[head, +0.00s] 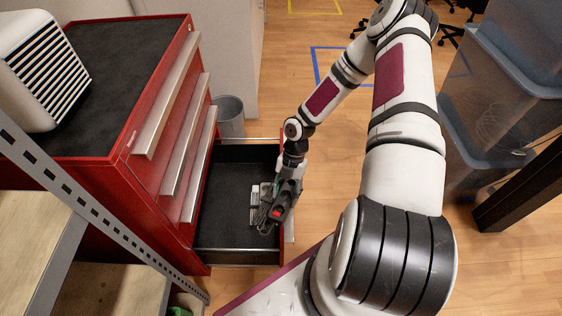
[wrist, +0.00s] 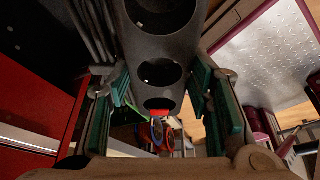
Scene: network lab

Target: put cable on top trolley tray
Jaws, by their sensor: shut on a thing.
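My gripper (head: 283,193) is over the open drawer (head: 232,178) of a red drawer cabinet (head: 105,198). It is shut on a dark extension cable (head: 274,214), a socket strip with a red switch. In the wrist view the strip (wrist: 161,73), with round sockets, lies between the teal finger pads of my gripper (wrist: 163,105). A bundle of dark cord (wrist: 92,28) hangs beside it. I cannot tell whether the cable touches the drawer floor. I cannot make out a separate trolley tray.
The cabinet's black top (head: 125,55) carries a white vented box (head: 38,68). Small light items (head: 254,196) lie in the drawer. A grey bin (head: 229,114) stands behind it. A metal-framed shelf (head: 60,190) is at the left, and translucent bins (head: 500,110) stand at the right.

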